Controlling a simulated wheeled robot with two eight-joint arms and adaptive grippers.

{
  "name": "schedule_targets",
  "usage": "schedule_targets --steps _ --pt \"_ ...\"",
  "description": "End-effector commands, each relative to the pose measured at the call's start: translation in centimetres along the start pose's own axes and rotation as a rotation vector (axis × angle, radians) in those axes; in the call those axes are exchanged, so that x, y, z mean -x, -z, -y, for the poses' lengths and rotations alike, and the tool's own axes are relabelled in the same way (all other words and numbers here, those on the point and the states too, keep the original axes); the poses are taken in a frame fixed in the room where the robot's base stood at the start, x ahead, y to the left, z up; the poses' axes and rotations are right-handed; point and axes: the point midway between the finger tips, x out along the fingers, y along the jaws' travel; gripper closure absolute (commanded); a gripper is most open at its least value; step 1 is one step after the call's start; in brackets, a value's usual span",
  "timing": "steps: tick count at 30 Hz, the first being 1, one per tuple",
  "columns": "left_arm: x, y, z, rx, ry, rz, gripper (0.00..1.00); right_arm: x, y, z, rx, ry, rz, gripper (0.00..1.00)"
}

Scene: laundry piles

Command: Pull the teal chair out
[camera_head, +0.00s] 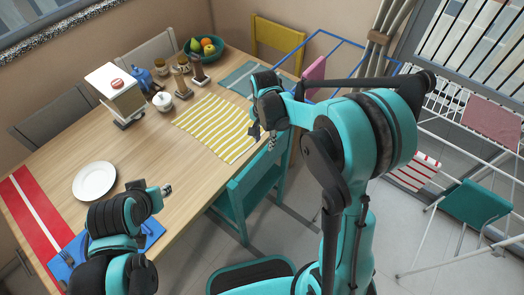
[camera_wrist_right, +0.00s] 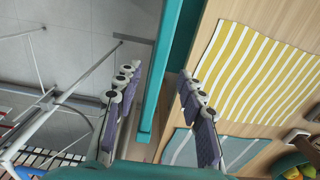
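The teal chair (camera_head: 238,204) stands at the near right side of the wooden table, its back close to the table edge. In the right wrist view its teal back (camera_wrist_right: 177,55) runs down between my finger lines. My right gripper (camera_head: 262,132) is above the chair's back in the head view, partly covering it. In the wrist view the right gripper (camera_wrist_right: 158,78) is open, its two fingers apart on either side of the teal bar; I cannot tell if they touch it. My left gripper (camera_head: 160,190) hangs over the table's near edge beside the plate; its opening is unclear.
The table (camera_head: 150,165) holds a white plate (camera_head: 94,181), a striped yellow mat (camera_head: 217,127), a fruit bowl (camera_head: 204,47) and a dispenser (camera_head: 116,92). A drying rack (camera_head: 440,225) with cloths stands at right. Grey floor (camera_head: 300,215) lies beside the chair.

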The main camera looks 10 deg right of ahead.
Motion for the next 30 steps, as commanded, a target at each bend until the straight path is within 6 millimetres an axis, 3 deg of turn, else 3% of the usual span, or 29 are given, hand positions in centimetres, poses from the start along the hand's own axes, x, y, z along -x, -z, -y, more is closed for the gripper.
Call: schedule_targets --steps 12,24,28,30 --pt "-2.0 -1.4 0.0 0.000 0.000 0.000 0.67 -6.4 0.0 0.1 0.002 0.001 -0.001 0.60" --pt "-2.1 -1.5 0.0 0.000 0.000 0.000 0.67 -7.2 0.0 0.0 0.002 0.002 -0.001 0.60" --pt "-2.1 -1.5 0.0 0.000 0.000 0.000 0.67 -7.2 0.0 0.0 0.003 0.002 -0.001 0.95" --pt "-2.1 -1.5 0.0 0.000 0.000 0.000 0.67 -7.2 0.0 0.0 0.003 0.002 -0.001 1.00"
